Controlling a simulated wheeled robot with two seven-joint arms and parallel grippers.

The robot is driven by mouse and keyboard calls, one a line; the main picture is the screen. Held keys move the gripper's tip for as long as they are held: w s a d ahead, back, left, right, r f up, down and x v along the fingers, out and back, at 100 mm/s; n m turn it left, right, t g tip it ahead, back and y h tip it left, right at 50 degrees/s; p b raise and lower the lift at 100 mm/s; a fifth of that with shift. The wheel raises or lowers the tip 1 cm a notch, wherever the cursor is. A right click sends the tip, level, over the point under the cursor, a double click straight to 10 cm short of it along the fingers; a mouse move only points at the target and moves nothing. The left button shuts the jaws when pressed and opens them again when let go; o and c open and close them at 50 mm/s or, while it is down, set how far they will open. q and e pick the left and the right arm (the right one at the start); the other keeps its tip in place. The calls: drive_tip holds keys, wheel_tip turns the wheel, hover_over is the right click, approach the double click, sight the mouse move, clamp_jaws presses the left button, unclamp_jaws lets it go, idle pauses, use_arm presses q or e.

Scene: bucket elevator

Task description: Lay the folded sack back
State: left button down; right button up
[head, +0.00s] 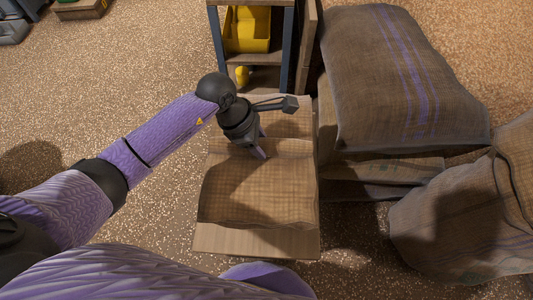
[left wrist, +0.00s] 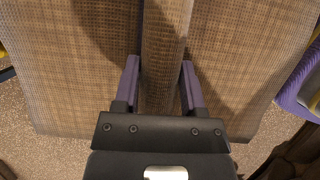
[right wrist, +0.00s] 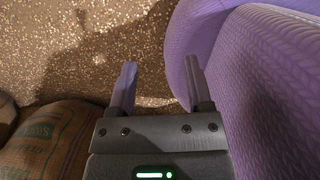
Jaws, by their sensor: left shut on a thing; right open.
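The folded sack (head: 258,192) is brown woven cloth and lies on a light wooden board or low stand (head: 255,242) in front of me. My left gripper (head: 262,150) points down at the middle of the sack. In the left wrist view, the left gripper (left wrist: 160,85) is shut on a raised fold of the sack (left wrist: 162,50), with cloth spreading flat on both sides. My right gripper (right wrist: 152,90) is open and empty above the speckled floor in the right wrist view. It is not visible in the head view.
A stack of sacks (head: 405,85) with purple stripes stands at the right, with another sack (head: 465,215) slumped in front. A shelf (head: 287,45) with a yellow bin (head: 247,30) stands behind the board. The floor at the left is mostly clear.

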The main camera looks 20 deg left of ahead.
use_arm(q)
wheel_tip(320, 180, down, 10)
drive_tip(key=b, duration=0.6)
drive_tip(key=shift+f, duration=0.25)
drive_tip(key=shift+r, duration=0.25)
drive_tip(key=shift+f, duration=0.1)
use_arm(e)
drive_tip(key=s+f, duration=0.3)
drive_tip(key=f, duration=0.2)
drive_tip(key=shift+a+g, duration=0.35)
drive_tip(key=shift+g, duration=0.05)
use_arm(q)
drive_tip(key=shift+c, duration=2.4)
unclamp_jaws()
drive_tip(key=o, duration=0.3)
use_arm(e)
drive_tip(key=shift+w+d+f, duration=0.1)
drive_tip(key=shift+d+f, duration=0.05)
drive_tip(key=shift+d, duration=0.1)
